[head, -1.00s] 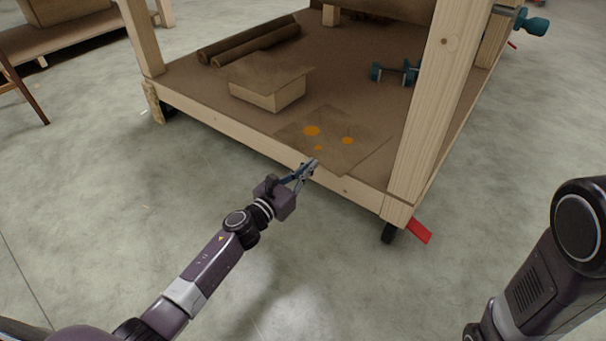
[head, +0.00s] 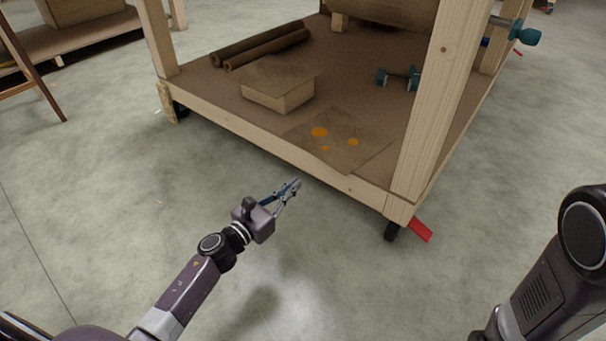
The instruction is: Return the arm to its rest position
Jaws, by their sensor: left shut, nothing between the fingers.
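My left arm reaches in from the lower left of the head view. Its gripper (head: 294,186) is shut and empty. It hangs over bare floor, just in front of the near edge of a low wooden shelf, with a small gap between them in the picture. My right arm shows at the lower right as a dark upper link. Its gripper is outside the frame.
The wheeled wooden shelf (head: 225,118) carries a cardboard box (head: 277,95), rolled brown tubes (head: 262,46), an orange-spotted sheet (head: 345,150) and a teal dumbbell (head: 398,77). A red caster tab (head: 421,229) sticks out at its corner. Concrete floor in front is clear.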

